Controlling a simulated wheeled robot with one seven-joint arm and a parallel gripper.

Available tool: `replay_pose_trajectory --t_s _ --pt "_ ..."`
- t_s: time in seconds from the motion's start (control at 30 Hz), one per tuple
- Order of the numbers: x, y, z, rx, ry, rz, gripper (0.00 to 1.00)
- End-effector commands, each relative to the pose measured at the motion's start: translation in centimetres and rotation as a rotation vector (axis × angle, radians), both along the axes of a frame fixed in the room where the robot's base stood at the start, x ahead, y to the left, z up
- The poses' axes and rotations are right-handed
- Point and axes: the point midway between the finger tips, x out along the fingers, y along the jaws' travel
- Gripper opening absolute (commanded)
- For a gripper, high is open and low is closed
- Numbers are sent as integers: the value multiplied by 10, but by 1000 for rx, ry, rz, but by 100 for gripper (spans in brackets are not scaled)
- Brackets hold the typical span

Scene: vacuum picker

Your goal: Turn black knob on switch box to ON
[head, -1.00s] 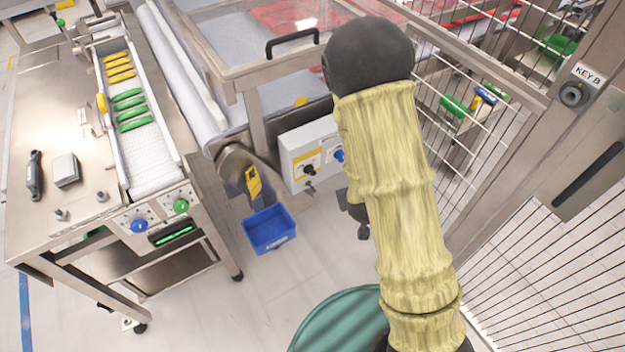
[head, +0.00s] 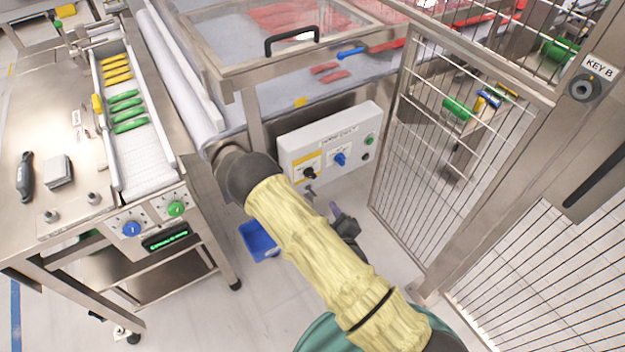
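The white switch box (head: 358,133) is in the middle of the head view, fixed below the conveyor. Its black knob (head: 310,173) sits at the lower left of the face, on a yellow-edged label. A blue knob (head: 340,159) is to its right. The knob's exact pointing direction is too small to read. My gripper (head: 338,213) is partly hidden behind my yellow-sleeved arm. It is below and in front of the box, apart from the black knob. Its fingers are too hidden to show whether they are open.
A wire-mesh fence panel (head: 420,170) stands right of the box. A steel post with a KEY B switch (head: 583,88) is farther right. A blue bin (head: 258,240) lies on the floor to the left, partly covered by my arm. A steel table (head: 40,120) stands at the left.

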Motion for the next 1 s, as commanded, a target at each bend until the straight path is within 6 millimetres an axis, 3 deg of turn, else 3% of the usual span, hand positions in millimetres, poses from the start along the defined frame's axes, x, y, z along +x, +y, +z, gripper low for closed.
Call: replay_pose_trajectory --t_s 0.27,1.0 --pt "14 4 -4 3 -3 -1 36" --pt "125 40 -36 3 -1 0 36"
